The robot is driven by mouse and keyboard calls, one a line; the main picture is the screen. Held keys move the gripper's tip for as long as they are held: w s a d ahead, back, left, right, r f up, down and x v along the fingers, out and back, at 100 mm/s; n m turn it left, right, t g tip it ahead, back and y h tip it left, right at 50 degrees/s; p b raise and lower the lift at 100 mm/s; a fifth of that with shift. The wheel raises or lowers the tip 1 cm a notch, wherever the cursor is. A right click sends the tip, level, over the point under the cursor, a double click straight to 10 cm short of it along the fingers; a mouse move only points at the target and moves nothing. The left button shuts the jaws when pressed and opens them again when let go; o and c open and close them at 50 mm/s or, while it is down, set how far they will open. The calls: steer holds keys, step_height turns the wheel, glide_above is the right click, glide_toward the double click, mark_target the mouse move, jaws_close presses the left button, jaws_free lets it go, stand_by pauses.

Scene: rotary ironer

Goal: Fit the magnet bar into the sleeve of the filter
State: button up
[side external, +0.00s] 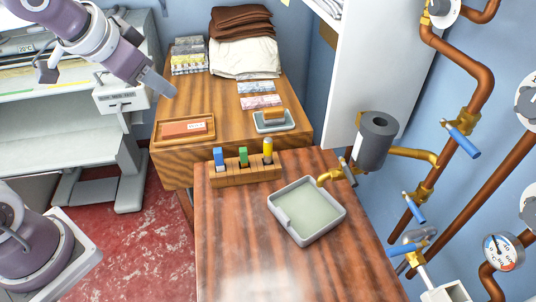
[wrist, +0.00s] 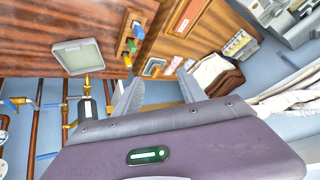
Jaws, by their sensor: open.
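The filter (side external: 375,140) is a dark grey upright cylinder with a round opening in its top, mounted on brass pipework right of the wooden bench. It shows partly in the wrist view (wrist: 85,108). A wooden rack (side external: 245,174) on the bench holds upright blue (side external: 219,158), green (side external: 243,156) and yellow (side external: 267,150) pieces. I cannot tell which, if any, is the magnet bar. My gripper (side external: 160,85) is in the air at the upper left, apart from rack and filter. In the wrist view its fingers (wrist: 158,90) are spread with nothing between them.
A grey tray (side external: 280,222) lies on the bench beside the rack. The second table behind holds a wooden tray (side external: 160,138) with a reddish block, a small grey tray (side external: 261,127) and folded cloths (side external: 245,57). Copper pipes (side external: 482,80) and blue-handled valves (side external: 463,140) crowd the right.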

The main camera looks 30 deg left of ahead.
steer(key=w+f+m+t+h, duration=0.1)
steer(key=w+f, duration=0.3)
steer(key=w, duration=0.2)
steer(key=w+f+m+h, duration=0.1)
steer(key=w+f+m, duration=0.1)
steer(key=w+f, duration=0.35)
steer(key=m+h, duration=0.2)
steer(key=h, duration=0.4)
glide_toward(268, 143)
steer(key=w+f, duration=0.3)
steer(key=shift+t, duration=0.4)
steer(key=x, duration=0.7)
steer(key=shift+s+d+f, duration=0.15)
steer(key=shift+d, duration=0.3)
jaws_close()
